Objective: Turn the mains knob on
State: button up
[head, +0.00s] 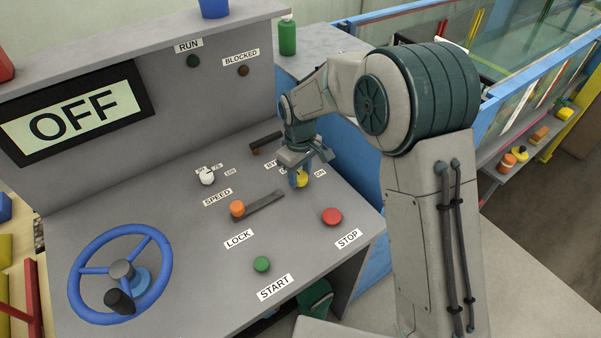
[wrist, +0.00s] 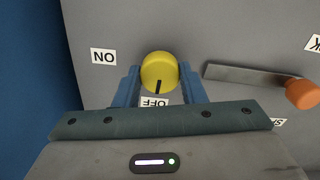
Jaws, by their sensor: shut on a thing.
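The mains knob (head: 302,181) is yellow and sits on the sloping grey console. In the wrist view the yellow knob (wrist: 159,69) has a black pointer mark facing the OFF label (wrist: 155,102), which appears upside down. The ON label (wrist: 103,56) is to the left of the knob there, also upside down. My gripper (head: 298,172) is over the knob, with its blue fingers on either side of it, shut on it. In the head view my gripper partly hides the knob and its OFF label.
An orange lock knob (head: 237,209) with a grey bar, a red STOP button (head: 332,216) and a green START button (head: 261,264) are nearby. A white speed knob (head: 207,177) and blue handwheel (head: 76,290) lie left. The display (head: 75,113) reads OFF.

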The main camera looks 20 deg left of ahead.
aim_at(300, 175)
jog(key=m+b, duration=0.1)
jog(key=m, duration=0.3)
jog(key=shift+m+b, duration=0.3)
jog(key=shift+b, duration=0.05)
jog(key=m+b, duration=0.1)
jog(key=m, duration=0.8)
jog(key=shift+m, duration=1.8)
jog(key=o, duration=1)
jog(key=shift+r, duration=0.15)
notch_tip(300, 175, up, 14)
jog(key=shift+b, duration=0.4)
